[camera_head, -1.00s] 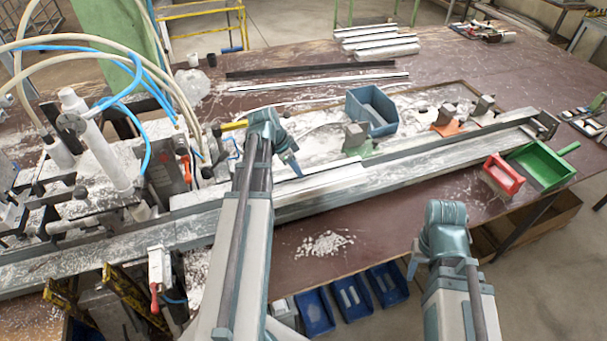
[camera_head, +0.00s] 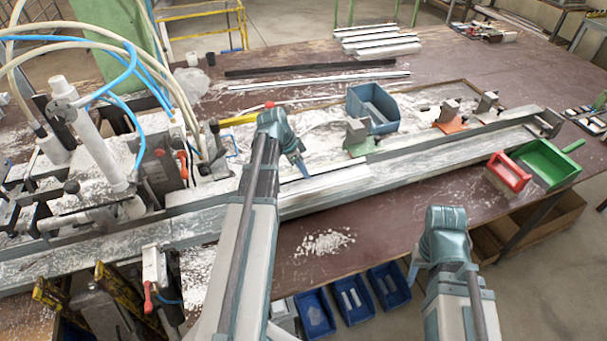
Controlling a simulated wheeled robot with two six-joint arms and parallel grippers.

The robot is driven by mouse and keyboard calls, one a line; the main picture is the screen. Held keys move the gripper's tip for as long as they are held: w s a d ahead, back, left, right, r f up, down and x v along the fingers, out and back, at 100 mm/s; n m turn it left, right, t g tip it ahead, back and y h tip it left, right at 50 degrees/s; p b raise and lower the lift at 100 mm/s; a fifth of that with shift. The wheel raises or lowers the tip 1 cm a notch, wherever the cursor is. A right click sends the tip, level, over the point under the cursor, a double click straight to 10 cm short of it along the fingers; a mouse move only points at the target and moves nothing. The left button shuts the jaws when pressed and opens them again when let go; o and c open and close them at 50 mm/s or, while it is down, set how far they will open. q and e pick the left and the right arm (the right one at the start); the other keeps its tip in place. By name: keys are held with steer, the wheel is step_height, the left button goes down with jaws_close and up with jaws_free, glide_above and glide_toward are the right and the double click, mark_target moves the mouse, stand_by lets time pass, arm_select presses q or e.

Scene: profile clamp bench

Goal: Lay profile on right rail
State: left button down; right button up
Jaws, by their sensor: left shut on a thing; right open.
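A short pale profile (camera_head: 335,185) lies lengthwise along the long grey rail, at the near end of its right part (camera_head: 440,152). It is about parallel to the rail; I cannot tell whether it touches it or is held just above. My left gripper (camera_head: 303,172) is shut on the profile near its left half, and my arm hides its left end. My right gripper (camera_head: 414,272) is open and empty, low in front of the table's edge, well away from the rail.
A clamp machine (camera_head: 100,170) with hoses stands at the left. Behind the rail are a blue bin (camera_head: 372,110), a green block (camera_head: 358,138) and an orange block (camera_head: 448,118). White chips (camera_head: 322,243) lie in front.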

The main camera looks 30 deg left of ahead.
arm_select(q)
steer(key=shift+r, duration=0.1)
steer(key=c, duration=0.7)
jaws_free()
steer(key=p+v, duration=1.1)
steer(key=v, duration=0.1)
